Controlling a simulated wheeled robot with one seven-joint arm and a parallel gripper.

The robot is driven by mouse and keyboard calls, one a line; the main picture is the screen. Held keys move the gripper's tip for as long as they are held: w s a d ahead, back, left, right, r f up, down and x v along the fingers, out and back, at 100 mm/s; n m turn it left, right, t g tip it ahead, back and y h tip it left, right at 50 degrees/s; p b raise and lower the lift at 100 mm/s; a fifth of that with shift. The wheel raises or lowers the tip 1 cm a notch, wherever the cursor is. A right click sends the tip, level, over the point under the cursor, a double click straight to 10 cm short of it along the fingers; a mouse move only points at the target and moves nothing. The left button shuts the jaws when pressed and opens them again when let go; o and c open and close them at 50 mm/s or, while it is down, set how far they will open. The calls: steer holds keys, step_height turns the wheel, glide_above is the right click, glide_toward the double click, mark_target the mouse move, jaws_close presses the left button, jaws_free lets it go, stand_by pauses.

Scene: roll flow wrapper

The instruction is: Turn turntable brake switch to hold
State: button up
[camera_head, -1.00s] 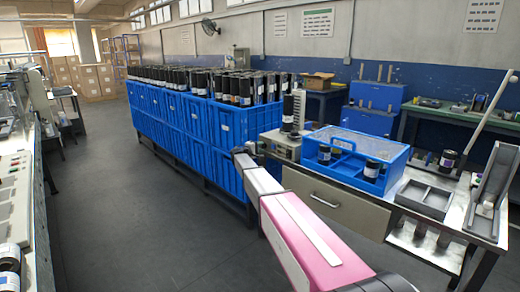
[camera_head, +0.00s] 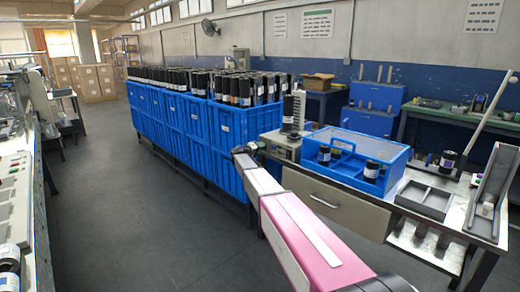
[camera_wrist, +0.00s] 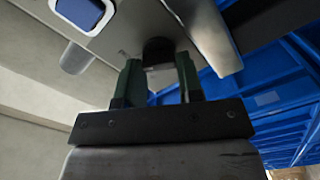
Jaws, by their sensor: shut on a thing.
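In the wrist view, my gripper (camera_wrist: 158,72) has its two dark green fingers on either side of a small black knob (camera_wrist: 158,48) on a grey metal panel (camera_wrist: 120,38). The fingers are shut on this knob, and they hide part of it. A blue rocker switch (camera_wrist: 82,10) in a white frame sits at the top left of the panel. In the head view, my gripper (camera_head: 257,148) reaches the front of a grey turntable unit (camera_head: 284,147) on the bench's left end. The knob's setting and any label cannot be read.
A blue crate with a clear lid (camera_head: 352,165) stands right of the unit on the bench. Large blue bins (camera_head: 200,135) full of black rolls stand close on the left. A grey tray (camera_head: 425,200) lies further right. The floor (camera_head: 130,220) on the left is clear.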

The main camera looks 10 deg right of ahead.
stand_by(0.4)
steer(key=o, duration=0.9)
steer(key=shift+o, duration=0.2)
steer(key=v, duration=1)
steer(key=shift+s+a, duration=0.25)
steer(key=shift+s+f, duration=0.1)
